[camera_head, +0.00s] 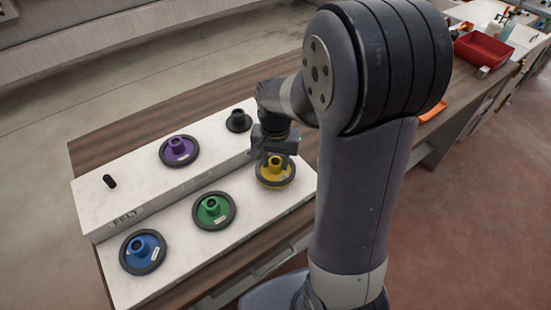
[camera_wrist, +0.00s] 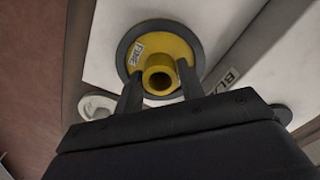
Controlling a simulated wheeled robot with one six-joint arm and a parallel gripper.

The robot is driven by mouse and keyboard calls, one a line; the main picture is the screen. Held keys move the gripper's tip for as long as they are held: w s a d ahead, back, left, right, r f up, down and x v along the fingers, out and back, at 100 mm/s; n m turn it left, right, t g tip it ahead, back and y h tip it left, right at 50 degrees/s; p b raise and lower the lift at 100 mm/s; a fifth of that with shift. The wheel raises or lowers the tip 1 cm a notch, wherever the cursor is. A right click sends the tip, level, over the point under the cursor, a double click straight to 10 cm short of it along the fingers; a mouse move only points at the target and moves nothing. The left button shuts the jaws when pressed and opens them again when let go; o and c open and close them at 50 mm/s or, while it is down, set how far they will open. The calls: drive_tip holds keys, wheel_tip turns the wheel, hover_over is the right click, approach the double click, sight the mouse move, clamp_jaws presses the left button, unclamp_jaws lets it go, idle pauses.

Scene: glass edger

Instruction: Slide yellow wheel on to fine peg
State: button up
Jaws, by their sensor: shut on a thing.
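The yellow wheel (camera_head: 275,171) has a dark rim and a raised hub, and is at the right end of the lower white step. In the wrist view the yellow wheel (camera_wrist: 178,48) shows a label reading FINE. My gripper (camera_wrist: 158,82) is shut on its hub, one finger on each side. In the head view my gripper (camera_head: 274,150) is above the wheel and partly hides it. I cannot tell whether the wheel touches the step. A bare black peg (camera_head: 110,181) stands at the upper step's left, above a FELT label. No label reading FINE shows beside a peg.
A purple wheel (camera_head: 179,151) and a dark flanged piece (camera_head: 238,121) are on the upper step. Green (camera_head: 213,210) and blue (camera_head: 142,252) wheels lie on the lower step. A partly hidden label (camera_wrist: 228,80) starts with BLA. A red bin (camera_head: 487,50) is far right.

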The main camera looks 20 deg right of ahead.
drive_tip(key=shift+f+b, duration=0.8)
drive_tip(key=shift+f, duration=0.3)
drive_tip(key=o, duration=1.3)
drive_tip(key=shift+o, duration=0.2)
drive_tip(key=shift+r, duration=0.1)
wheel_tip(320, 180, up, 11)
drive_tip(key=shift+f, duration=0.25)
wheel_tip(320, 180, down, 11)
drive_tip(key=shift+r, duration=0.2)
drive_tip(key=shift+r+p, duration=0.5)
drive_tip(key=shift+r, duration=0.1)
